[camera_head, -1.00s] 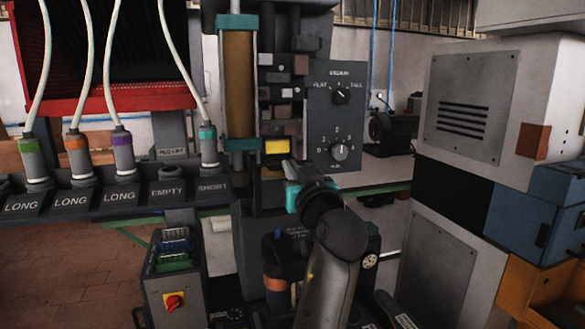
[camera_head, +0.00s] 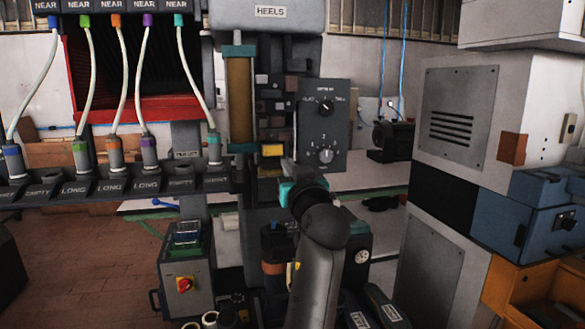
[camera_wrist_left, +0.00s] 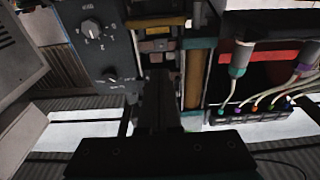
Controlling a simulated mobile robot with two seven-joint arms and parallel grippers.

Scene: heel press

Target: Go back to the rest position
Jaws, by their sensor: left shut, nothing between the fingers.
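My left arm rises from the bottom middle of the head view. Its gripper (camera_head: 288,169) lies in front of the heel press (camera_head: 240,105), just below and right of a yellow block (camera_head: 272,150). The arm partly hides the gripper there. In the left wrist view the dark fingers (camera_wrist_left: 158,100) are together and hold nothing. They point toward the press column, with the grey dial panel (camera_wrist_left: 95,40) to their left. My right gripper is in neither view.
A rack (camera_head: 110,186) with several hose plugs spans the left. A control box (camera_head: 186,270) with a red-and-yellow switch stands low, left of the arm. The dial panel (camera_head: 323,130) is right of the press. Blue boxes (camera_head: 525,222) and an orange bin (camera_head: 520,290) are at right.

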